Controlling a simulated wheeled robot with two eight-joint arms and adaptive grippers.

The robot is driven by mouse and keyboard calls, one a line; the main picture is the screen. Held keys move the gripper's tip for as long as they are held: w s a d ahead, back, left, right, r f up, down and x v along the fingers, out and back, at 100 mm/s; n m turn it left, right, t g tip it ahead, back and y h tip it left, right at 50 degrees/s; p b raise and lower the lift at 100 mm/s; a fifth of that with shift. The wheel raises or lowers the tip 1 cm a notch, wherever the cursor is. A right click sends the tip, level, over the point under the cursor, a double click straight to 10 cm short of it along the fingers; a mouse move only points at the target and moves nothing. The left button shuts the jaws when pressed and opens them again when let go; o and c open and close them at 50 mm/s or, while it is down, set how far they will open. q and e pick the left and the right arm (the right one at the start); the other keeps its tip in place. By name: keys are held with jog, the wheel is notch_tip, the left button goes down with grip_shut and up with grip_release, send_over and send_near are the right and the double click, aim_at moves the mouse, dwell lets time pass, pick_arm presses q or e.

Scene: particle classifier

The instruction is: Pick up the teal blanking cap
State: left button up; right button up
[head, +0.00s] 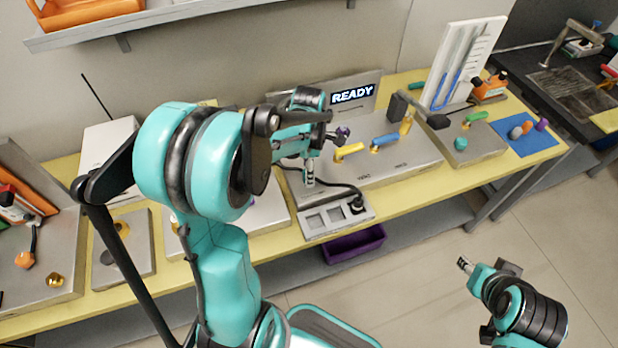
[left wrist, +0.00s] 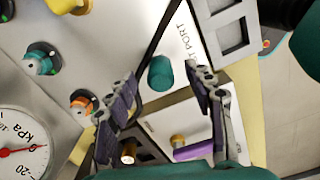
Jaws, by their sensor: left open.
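In the left wrist view a teal cylindrical cap (left wrist: 160,73) stands on the pale panel, beside printed lettering that reads "PORT". My left gripper (left wrist: 163,92) is open, its two purple-padded fingers on either side of the cap in the picture. I see no contact with the cap, and the depth between them is hard to judge. In the head view my left gripper (head: 318,160) is over the middle of the bench, and I cannot make out this cap there. My right gripper (head: 465,263) is apart from the bench; its jaw state is unclear.
Another teal round piece (head: 461,143) sits on the right-hand panel. A compartment tray (head: 337,218) with a cable lies at the bench's front edge. A pressure gauge (left wrist: 20,150) and knobs (left wrist: 83,103) flank the cap. A READY display (head: 352,94) stands behind.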

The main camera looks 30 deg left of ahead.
pick_arm(q)
notch_tip(320, 180, down, 2)
jog(key=shift+f, duration=0.1)
jog(key=c, duration=1.1)
jog(key=shift+r, duration=0.25)
jog(key=shift+r, duration=0.3)
jog(key=r+p, duration=0.2)
jog(key=r, duration=0.2)
jog(key=shift+d, duration=0.2)
jog(key=d+r+p, duration=0.1)
jog(key=d+r, duration=0.1)
jog(key=d, duration=0.1)
jog(key=d+r+p, duration=0.1)
jog(key=d+r, duration=0.1)
jog(key=d, duration=0.2)
jog(key=d+r+p, duration=0.1)
jog(key=d+r, duration=0.1)
jog(key=d, duration=0.2)
jog(key=shift+d, duration=0.1)
